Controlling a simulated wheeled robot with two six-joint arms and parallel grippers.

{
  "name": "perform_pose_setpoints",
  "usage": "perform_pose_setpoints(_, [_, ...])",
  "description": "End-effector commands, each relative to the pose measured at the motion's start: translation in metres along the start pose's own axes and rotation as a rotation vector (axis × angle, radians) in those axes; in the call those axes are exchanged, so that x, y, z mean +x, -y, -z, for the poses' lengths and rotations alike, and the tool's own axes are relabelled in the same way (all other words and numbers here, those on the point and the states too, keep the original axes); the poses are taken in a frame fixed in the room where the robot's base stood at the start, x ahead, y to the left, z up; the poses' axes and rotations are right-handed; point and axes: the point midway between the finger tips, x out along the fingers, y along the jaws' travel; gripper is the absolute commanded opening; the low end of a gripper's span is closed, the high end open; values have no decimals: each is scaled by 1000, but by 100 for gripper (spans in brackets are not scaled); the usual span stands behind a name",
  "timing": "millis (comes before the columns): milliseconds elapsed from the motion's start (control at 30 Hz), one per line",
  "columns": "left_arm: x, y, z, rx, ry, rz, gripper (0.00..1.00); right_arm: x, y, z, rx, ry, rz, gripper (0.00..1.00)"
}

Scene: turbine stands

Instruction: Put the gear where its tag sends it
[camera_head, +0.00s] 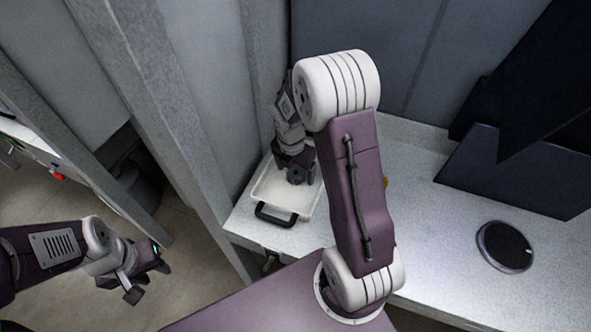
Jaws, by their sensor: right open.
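My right gripper (296,172) is open and points down over a white tray (280,213) with a black handle. A small dark part shows at its fingertips; I cannot tell whether it is the gear or part of the gripper. I cannot make out a tag. My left gripper (146,284) hangs at the lower left, above the floor and away from the worktop. I cannot tell how its fingers stand. My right arm hides part of the worktop behind it.
The grey worktop (430,255) carries a dark round disc (505,247) with a light rim at the right. Large dark angled panels (515,170) stand behind it. A small orange thing (386,183) shows beside my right arm. A grey post (165,130) rises left of the tray.

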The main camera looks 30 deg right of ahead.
Motion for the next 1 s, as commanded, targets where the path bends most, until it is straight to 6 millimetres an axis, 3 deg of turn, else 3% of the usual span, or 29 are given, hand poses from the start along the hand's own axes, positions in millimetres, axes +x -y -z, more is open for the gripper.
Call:
perform_pose_setpoints(267, [-7,0,1,0,0,0,36,-7,0,0,0,0,-1,86])
perform_pose_setpoints(1000, [-78,-2,8,0,0,0,36,-73,0,0,0,0,0,86])
